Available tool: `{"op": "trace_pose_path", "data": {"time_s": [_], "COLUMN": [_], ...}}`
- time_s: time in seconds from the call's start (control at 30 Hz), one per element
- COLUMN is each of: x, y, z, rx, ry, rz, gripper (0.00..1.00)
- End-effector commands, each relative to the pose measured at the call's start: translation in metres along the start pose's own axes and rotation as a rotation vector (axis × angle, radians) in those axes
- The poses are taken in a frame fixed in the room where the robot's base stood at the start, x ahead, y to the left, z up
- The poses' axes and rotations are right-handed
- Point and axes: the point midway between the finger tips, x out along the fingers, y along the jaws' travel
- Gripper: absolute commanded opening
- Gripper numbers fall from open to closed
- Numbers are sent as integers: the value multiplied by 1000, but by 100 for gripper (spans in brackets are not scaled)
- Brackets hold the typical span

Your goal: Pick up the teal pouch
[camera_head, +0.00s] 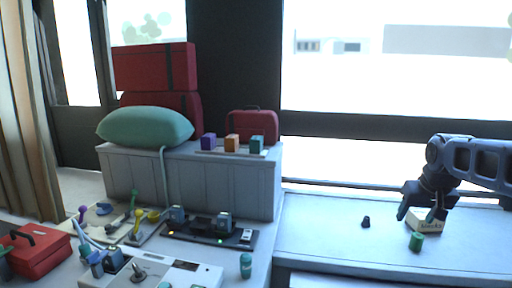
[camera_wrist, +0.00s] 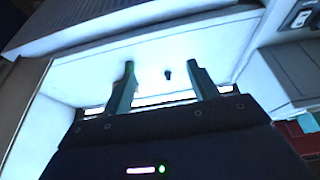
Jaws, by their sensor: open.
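A puffy teal cushion-like pouch (camera_head: 146,126) lies on top of the grey panelled cabinet (camera_head: 190,185) at the left in the head view. A thin pale cord hangs from it down the cabinet front. It is the only pouch-shaped teal thing I see. My gripper (camera_head: 420,220) is far to the right of it, over the right-hand counter, pointing down. In the wrist view my gripper (camera_wrist: 161,68) has its two fingers spread with nothing held between them. The pouch does not show clearly in the wrist view.
Red cases (camera_head: 155,68) stand behind the pouch; a smaller red case (camera_head: 252,126) and coloured cubes (camera_head: 232,143) sit right of it. A labelled box (camera_head: 428,224), green cylinder (camera_head: 416,242) and small dark object (camera_head: 366,222) are near my gripper. The right counter (camera_head: 320,235) is mostly clear.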

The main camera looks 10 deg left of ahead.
Motion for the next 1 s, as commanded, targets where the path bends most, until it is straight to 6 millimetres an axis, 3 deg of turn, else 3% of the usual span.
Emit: {"op": "trace_pose_path", "data": {"time_s": [0.23,0.33,0.67,0.77,1.0], "x": [0,0,-2,-8,-31], "y": [0,0,-2,-6,-35], "z": [0,0,-6,-24,-103], "rx": [0,0,-27,-113,-511], "ry": [0,0,-1,-5,-19], "rz": [0,0,0,0,3], "gripper": [59,73,73,73,73]}}
